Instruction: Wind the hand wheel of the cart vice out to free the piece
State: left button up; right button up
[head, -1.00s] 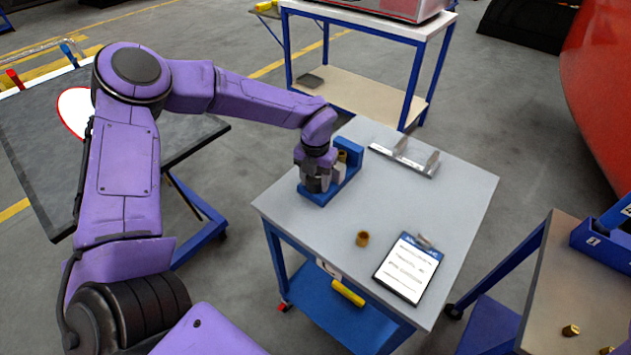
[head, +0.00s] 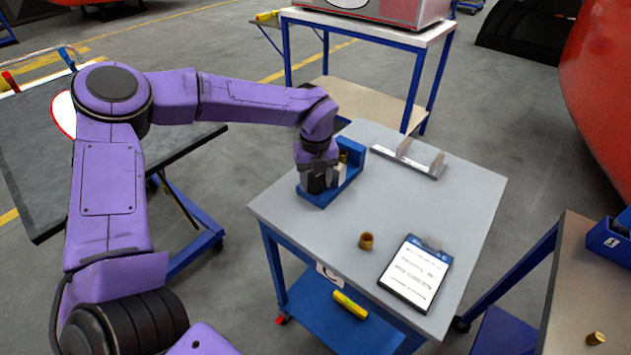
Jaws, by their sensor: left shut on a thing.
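The blue vice (head: 353,155) stands on the grey cart top (head: 437,213) near its far left side. My left gripper (head: 320,187) points down at the vice's near end and is shut on the hand wheel, which is mostly hidden by the fingers. A brass piece (head: 343,157) shows between the gripper and the vice's blue back block; I cannot tell how tightly it is held. My right gripper is not in view.
A brass bushing (head: 366,241) and a clipboard (head: 415,273) lie on the cart top. A metal bracket (head: 408,157) stands along its far edge. A dark table (head: 30,170) is at left, a second cart (head: 571,285) at right.

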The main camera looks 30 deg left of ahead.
pick_arm(q)
jog(key=shift+a+r, duration=0.1)
dwell(0.4)
jog(key=o, duration=1)
jog(key=shift+s+a, duration=0.1)
jog(key=shift+w, duration=0.25)
jog(key=shift+s, duration=0.15)
